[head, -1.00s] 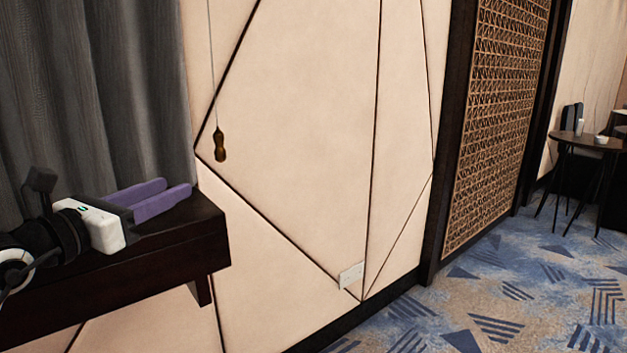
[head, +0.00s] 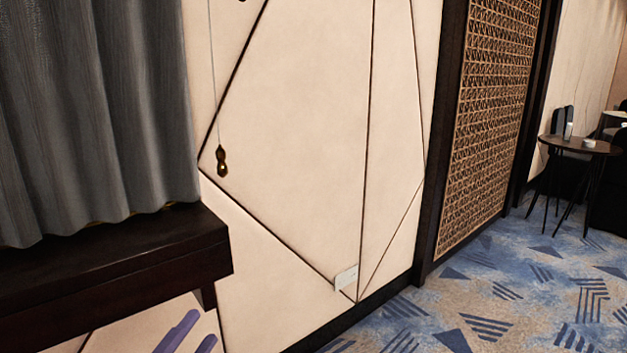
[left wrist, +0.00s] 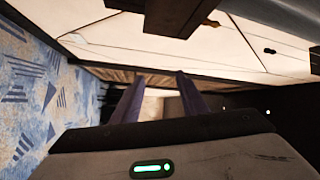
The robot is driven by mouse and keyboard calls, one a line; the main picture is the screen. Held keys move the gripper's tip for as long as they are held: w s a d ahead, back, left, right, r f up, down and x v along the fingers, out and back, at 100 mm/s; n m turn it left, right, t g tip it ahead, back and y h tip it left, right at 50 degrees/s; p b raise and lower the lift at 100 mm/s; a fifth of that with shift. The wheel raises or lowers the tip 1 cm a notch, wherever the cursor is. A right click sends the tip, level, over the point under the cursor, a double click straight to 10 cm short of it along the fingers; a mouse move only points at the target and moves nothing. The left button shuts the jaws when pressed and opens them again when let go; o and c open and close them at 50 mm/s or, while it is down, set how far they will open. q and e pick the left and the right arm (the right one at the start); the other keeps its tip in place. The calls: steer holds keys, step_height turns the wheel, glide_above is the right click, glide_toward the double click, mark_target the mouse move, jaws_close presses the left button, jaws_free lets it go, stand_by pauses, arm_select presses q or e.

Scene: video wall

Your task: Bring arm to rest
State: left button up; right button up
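My left gripper (head: 200,328) shows at the bottom edge of the head view, only its two purple fingers visible. It is below the dark wooden ledge (head: 110,265), in front of the pale wall. In the left wrist view the left gripper (left wrist: 159,78) has its fingers apart, with nothing between them. My right gripper is in neither view.
A grey curtain (head: 95,120) hangs behind the ledge. A brown cord pull (head: 222,161) hangs by the panelled wall (head: 300,130). A lattice screen (head: 495,120) and a small round table (head: 580,146) stand right. The patterned carpet (head: 480,290) is open at lower right.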

arm_select(q)
steer(key=s+d+f+n+g+y+p, duration=0.3)
steer(key=s+f+n+g, duration=0.6)
steer(key=s+f+n, duration=0.6)
steer(key=s+d+f, duration=0.1)
steer(key=s+f, duration=0.7)
steer(key=f, duration=0.1)
steer(key=shift+d+f+n+g, duration=0.2)
steer(key=shift+f+n+g, duration=0.1)
steer(key=shift+f+g, duration=0.1)
